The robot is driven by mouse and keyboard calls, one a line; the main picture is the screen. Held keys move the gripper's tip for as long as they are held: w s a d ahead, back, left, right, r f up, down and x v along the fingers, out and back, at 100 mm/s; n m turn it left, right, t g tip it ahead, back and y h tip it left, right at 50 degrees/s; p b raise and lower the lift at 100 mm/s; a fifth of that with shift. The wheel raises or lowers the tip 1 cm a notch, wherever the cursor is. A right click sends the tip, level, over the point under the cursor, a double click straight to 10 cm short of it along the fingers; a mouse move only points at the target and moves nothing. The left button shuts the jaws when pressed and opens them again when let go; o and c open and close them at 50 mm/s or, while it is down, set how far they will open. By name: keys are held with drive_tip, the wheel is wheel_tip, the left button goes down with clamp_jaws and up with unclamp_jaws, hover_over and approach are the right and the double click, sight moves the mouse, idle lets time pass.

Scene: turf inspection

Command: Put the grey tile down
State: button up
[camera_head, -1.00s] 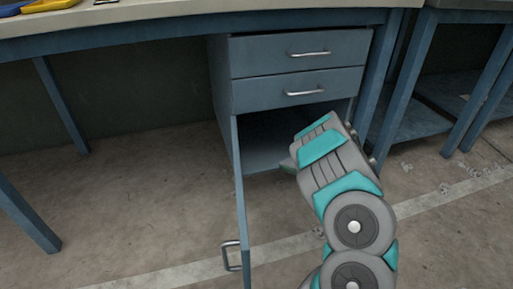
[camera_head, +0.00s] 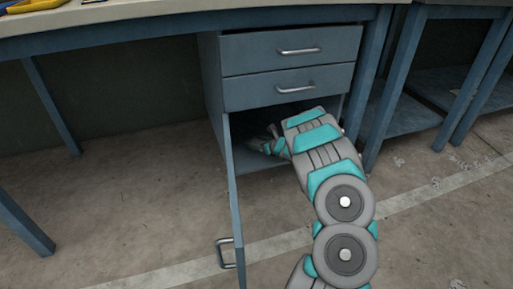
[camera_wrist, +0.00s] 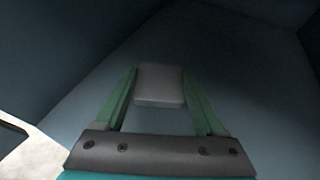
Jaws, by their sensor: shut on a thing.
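The grey tile (camera_wrist: 160,86) shows in the wrist view between the two green fingers of my gripper (camera_wrist: 161,100). My gripper is shut on it, inside the open lower compartment of the blue cabinet. The compartment floor (camera_wrist: 235,85) lies beyond the tile; I cannot tell whether the tile touches it. In the head view my gripper (camera_head: 268,143) reaches into the dark compartment under the drawers, and the tile cannot be made out there.
The cabinet door (camera_head: 234,210) stands open on the left of my arm, with a metal handle (camera_head: 227,253). Two shut drawers (camera_head: 288,68) are above the compartment. A workbench top (camera_head: 180,20) runs overhead. Compartment walls (camera_wrist: 60,50) are close around my gripper.

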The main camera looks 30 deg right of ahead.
drive_tip(key=shift+f, duration=1.35)
drive_tip(key=shift+f+b, duration=0.15)
drive_tip(key=shift+b, duration=0.2)
drive_tip(key=o, duration=1.6)
drive_tip(key=shift+s+r+p, duration=0.1)
drive_tip(key=shift+r+p, duration=0.15)
drive_tip(key=shift+p, duration=0.1)
drive_tip(key=v, duration=1.1)
drive_tip(key=shift+s+d, duration=0.1)
drive_tip(key=shift+s, duration=0.3)
